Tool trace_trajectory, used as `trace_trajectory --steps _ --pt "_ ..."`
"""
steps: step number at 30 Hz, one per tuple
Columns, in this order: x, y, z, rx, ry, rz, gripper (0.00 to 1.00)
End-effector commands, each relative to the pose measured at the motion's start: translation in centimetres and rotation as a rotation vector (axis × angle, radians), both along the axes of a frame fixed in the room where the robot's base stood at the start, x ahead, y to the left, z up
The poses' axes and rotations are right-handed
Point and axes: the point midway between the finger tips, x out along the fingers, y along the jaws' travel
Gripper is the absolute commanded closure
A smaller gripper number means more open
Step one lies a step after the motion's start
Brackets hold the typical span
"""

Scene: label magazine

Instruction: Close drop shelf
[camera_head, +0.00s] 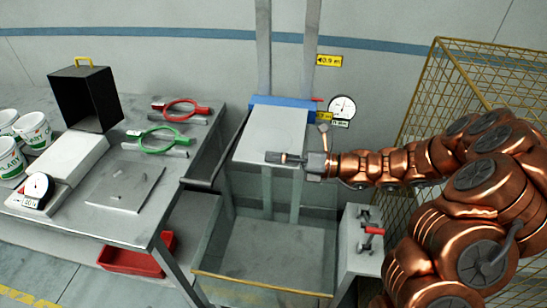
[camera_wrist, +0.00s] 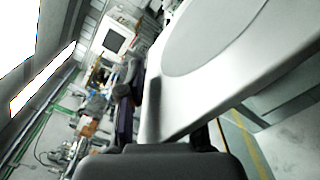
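A pale grey flat panel (camera_head: 268,135), which looks like the drop shelf, sits between two wall rails with a blue bar (camera_head: 284,102) along its back edge. Its exact tilt is hard to tell. My gripper (camera_head: 272,157) reaches in from the right and lies at the panel's front edge, fingers pointing left. Whether it touches the panel is unclear. The fingers look like one narrow dark bar, so their opening cannot be told. In the wrist view, a dark part of my gripper shows at the bottom, close to a pale surface with a round disc.
A grey table (camera_head: 85,218) at left holds a black box (camera_head: 87,97), white tubs, a scale and red and green tools. A grey open bin (camera_head: 262,285) lies below the panel. A small stand with a red clamp (camera_head: 372,231) and a yellow mesh cage (camera_head: 425,95) are right.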

Motion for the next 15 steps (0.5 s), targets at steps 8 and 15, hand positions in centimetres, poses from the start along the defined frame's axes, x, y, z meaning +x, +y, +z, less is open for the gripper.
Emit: trace_trajectory --steps 8,15 --pt "0.0 -0.1 0.2 0.0 0.001 -0.001 0.67" --pt "0.1 -0.1 2.8 0.005 -0.007 -0.004 0.67"
